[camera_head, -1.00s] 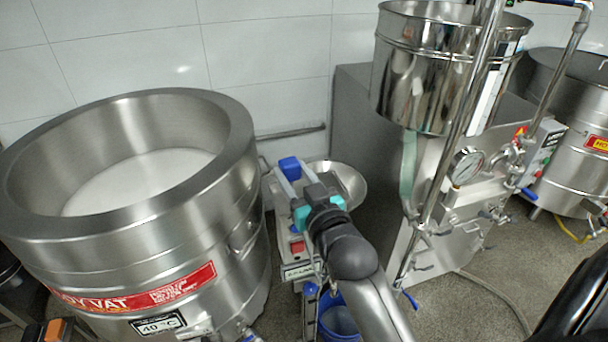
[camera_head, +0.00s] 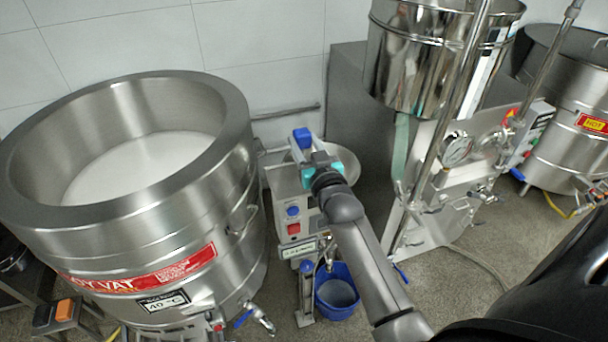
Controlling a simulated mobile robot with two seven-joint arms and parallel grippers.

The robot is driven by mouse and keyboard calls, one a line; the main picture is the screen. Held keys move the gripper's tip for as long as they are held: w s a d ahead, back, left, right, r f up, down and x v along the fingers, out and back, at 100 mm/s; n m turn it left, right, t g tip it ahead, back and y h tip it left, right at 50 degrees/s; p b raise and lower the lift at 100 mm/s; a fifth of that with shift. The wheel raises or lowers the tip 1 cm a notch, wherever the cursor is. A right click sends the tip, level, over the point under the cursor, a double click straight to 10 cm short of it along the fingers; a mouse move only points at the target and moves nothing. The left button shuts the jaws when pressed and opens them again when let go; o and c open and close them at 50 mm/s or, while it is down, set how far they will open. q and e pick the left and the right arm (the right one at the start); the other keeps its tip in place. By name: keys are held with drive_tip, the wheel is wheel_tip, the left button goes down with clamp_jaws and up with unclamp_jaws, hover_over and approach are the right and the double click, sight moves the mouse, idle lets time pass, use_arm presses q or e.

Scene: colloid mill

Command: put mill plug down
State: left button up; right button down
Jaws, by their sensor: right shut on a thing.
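My right gripper (camera_head: 305,150) reaches away from me over the small mill (camera_head: 290,200), between the big vat and the grey cabinet. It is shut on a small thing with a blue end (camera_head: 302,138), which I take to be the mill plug. The jaws and wrist hide most of it. A shiny round bowl (camera_head: 350,163) on the mill shows just behind and to the right of the gripper. I cannot tell whether the plug touches anything. My left gripper is not in view.
A large steel vat (camera_head: 228,130) of white liquid stands at left. A steel hopper machine (camera_head: 415,75) with pipes and a gauge stands at right, with another steel vat (camera_head: 550,130) beyond. A blue bucket (camera_head: 325,308) sits on the floor below my right arm.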

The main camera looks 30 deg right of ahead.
wheel_tip(320, 180, down, 9)
drive_tip(key=shift+b, duration=0.85)
drive_tip(key=shift+f+b, duration=0.45)
drive_tip(key=shift+f, duration=0.1)
drive_tip(key=shift+c, duration=1.9)
unclamp_jaws()
drive_tip(key=shift+r+p, duration=0.4)
drive_tip(key=shift+r, duration=0.1)
drive_tip(key=shift+s+a+r, duration=0.1)
drive_tip(key=shift+s+r, duration=0.05)
drive_tip(key=shift+s, duration=0.1)
drive_tip(key=v, duration=1.1)
drive_tip(key=shift+s+p, duration=0.25)
drive_tip(key=shift+p, duration=0.2)
